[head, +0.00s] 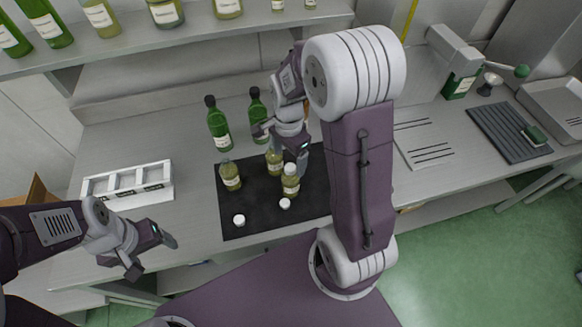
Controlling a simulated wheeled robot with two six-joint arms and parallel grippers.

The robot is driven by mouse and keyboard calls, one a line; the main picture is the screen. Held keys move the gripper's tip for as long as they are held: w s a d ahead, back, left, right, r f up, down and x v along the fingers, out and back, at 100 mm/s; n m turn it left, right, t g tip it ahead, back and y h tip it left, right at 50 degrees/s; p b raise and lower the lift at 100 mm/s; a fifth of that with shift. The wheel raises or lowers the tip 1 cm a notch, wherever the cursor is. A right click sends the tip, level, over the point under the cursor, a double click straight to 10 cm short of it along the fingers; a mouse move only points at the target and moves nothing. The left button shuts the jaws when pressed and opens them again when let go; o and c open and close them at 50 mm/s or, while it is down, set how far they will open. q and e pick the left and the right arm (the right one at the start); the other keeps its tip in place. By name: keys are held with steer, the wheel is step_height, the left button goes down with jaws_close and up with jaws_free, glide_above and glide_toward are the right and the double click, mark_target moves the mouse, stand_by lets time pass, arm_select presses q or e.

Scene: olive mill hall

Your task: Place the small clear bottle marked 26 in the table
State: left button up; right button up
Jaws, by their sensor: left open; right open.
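Three small clear bottles with yellowish oil and white labels stand on a black mat (255,208): a left one (231,176), a back one (274,164) and a front right one (291,184) with a white cap. I cannot read a number 26 on any of them. My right gripper (283,150) is open just above the back and front right bottles, partly covering them; I cannot tell whether it touches either. My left gripper (152,257) is open and empty at the front edge of the table (190,215), left of the mat.
Two loose white caps (239,220) (285,203) lie on the mat. Two green bottles (218,127) (257,110) stand at its back. A white divided crate (128,202) sits left. A shelf (130,45) with bottles runs behind. My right arm hides the table's middle right.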

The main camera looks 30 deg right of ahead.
mark_target(290, 176)
steer(key=shift+s+a+f, duration=0.3)
steer(key=shift+s+f, duration=0.05)
steer(key=shift+s, duration=0.15)
steer(key=shift+s+a+f, duration=0.25)
steer(key=shift+s+f, duration=0.05)
steer(key=shift+s, duration=0.15)
steer(key=f, duration=0.2)
steer(key=w+d+f, duration=0.1)
steer(key=shift+w+f+p, duration=0.1)
steer(key=shift+f+p, duration=0.15)
steer(key=shift+p, duration=0.1)
steer(key=f, duration=0.3)
steer(key=shift+s+a+f, duration=0.1)
steer(key=shift+s+f, duration=0.15)
steer(key=shift+s, duration=0.1)
steer(key=shift+w+f, duration=0.1)
steer(key=shift+f, duration=0.05)
steer(key=shift+w+f, duration=0.1)
steer(key=shift+w, duration=0.05)
steer(key=shift+c, duration=0.6)
arm_select(q)
steer(key=shift+s+a+r, duration=0.25)
steer(key=shift+s+r, duration=0.3)
steer(key=shift+r, duration=0.1)
arm_select(e)
jaws_close()
steer(key=shift+r, duration=0.2)
